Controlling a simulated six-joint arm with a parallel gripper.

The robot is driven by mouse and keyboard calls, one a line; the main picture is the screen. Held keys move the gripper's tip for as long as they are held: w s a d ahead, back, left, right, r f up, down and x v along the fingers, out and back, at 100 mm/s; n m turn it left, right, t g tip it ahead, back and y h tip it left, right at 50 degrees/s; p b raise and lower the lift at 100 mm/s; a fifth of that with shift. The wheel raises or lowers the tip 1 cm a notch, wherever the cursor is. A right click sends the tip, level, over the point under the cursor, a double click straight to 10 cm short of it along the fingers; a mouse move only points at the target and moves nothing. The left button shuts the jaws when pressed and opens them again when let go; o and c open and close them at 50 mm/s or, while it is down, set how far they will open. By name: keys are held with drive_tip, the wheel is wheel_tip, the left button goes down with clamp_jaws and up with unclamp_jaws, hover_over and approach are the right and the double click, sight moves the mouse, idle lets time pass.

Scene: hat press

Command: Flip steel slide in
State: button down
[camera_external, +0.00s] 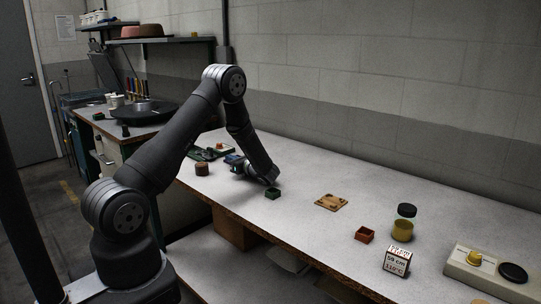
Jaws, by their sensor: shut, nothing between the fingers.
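My gripper (234,161) is low over the left part of the workbench, at the end of my bent arm. It points left and is shut with nothing between the fingers. It is beside a small green device (205,154) with a pale part, and partly covers it. I cannot make out a steel slide; it may be on this device or hidden by my gripper. Whether the gripper touches the device cannot be told.
A brown round block (202,169) and a small green box (273,193) are near my gripper.

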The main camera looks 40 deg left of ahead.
sight(212, 150)
drive_tip(key=a, duration=1)
drive_tip(key=a, duration=0.8)
drive_tip(key=shift+a, duration=0.2)
drive_tip(key=shift+a+r, duration=0.1)
drive_tip(key=shift+a, duration=0.3)
drive_tip(key=d, duration=1)
drive_tip(key=shift+d, duration=0.25)
